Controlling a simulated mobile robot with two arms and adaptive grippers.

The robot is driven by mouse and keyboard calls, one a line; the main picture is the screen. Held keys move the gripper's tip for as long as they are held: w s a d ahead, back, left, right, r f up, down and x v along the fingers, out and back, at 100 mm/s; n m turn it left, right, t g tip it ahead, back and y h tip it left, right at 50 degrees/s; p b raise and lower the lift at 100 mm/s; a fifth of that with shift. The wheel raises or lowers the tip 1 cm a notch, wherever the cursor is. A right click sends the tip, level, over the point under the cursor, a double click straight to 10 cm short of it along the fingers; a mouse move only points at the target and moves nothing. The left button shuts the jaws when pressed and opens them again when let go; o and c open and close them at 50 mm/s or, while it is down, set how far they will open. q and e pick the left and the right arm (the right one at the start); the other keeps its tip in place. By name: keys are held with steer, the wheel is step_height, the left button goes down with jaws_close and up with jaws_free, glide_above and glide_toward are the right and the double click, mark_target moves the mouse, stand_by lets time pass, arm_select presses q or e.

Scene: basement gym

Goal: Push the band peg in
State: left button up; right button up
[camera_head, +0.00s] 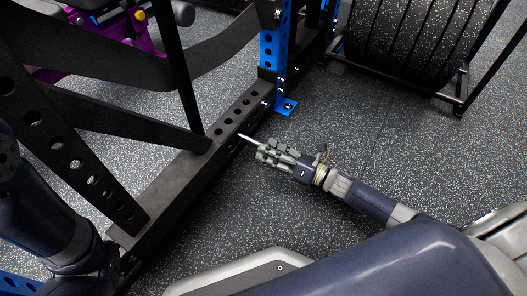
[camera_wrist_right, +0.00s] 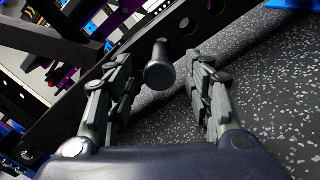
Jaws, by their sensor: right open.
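The band peg shows in the right wrist view as a dark, round-ended cylinder (camera_wrist_right: 159,68) standing out from the black, holed base rail of the rack. In the head view it is a thin, light rod (camera_head: 246,137) at the side of the rail (camera_head: 232,120). My right gripper (camera_head: 264,151) is open, close to the peg's outer end. In the right wrist view its two fingers (camera_wrist_right: 162,95) stand either side of the peg's end, with gaps on both sides and nothing held. The peg's depth in its hole cannot be told. My left gripper is not in view; part of my left arm shows at lower left.
A blue upright (camera_head: 274,50) with a foot plate rises beyond the peg. Black slanted braces (camera_head: 120,120) stand on the left. A rack of black weight plates (camera_head: 415,35) is at upper right. Speckled floor (camera_head: 330,120) is clear around my right arm.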

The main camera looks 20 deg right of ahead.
mark_target(251, 141)
steer(key=shift+b+x, duration=0.4)
steer(key=shift+x, duration=0.9)
jaws_close()
